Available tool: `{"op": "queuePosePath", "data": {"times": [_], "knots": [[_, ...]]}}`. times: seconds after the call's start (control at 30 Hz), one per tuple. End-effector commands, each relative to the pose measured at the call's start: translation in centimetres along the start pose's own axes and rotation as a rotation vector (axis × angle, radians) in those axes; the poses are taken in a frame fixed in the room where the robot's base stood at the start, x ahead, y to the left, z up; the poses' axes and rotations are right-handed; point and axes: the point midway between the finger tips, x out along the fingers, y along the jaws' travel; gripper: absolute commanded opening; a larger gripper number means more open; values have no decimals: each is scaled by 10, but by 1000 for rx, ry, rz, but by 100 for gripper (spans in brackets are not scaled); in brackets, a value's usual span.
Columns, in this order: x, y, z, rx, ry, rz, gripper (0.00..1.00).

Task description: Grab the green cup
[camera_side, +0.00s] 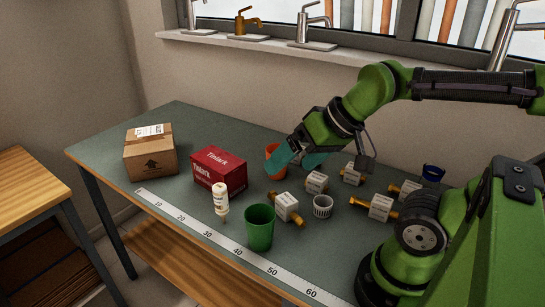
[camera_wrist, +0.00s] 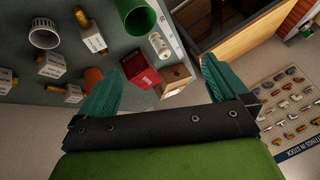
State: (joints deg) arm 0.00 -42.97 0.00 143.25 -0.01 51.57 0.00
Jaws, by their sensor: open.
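The green cup (camera_side: 260,229) stands upright on the workbench, near its front edge and just behind the ruler strip. It also shows at the top of the wrist view (camera_wrist: 135,16), cut off by the frame edge. My gripper (camera_side: 296,158) has teal fingers and is open and empty. It is above the back part of the bench, behind and apart from the green cup, by an orange cup (camera_side: 274,170). In the wrist view the fingers (camera_wrist: 160,82) are spread wide, with no object held between them.
A ruler strip (camera_side: 235,249) runs along the front edge.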

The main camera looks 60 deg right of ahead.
Motion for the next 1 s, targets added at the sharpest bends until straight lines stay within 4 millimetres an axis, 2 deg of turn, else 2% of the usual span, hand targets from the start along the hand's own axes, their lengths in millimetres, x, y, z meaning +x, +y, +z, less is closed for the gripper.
{"op": "queuePosePath", "data": {"times": [0.13, 0.27, 0.7, 0.8, 0.9, 1.0], "knots": [[2, 0, 1, -2, -8, 1, 100], [16, -2, 1, -11, -70, 20, 100], [92, -13, -27, -256, -505, 239, 100], [98, -13, -34, -301, -560, 274, 100], [94, -13, -40, -328, -577, 290, 100], [100, -8, -32, -334, -595, 291, 100]]}}
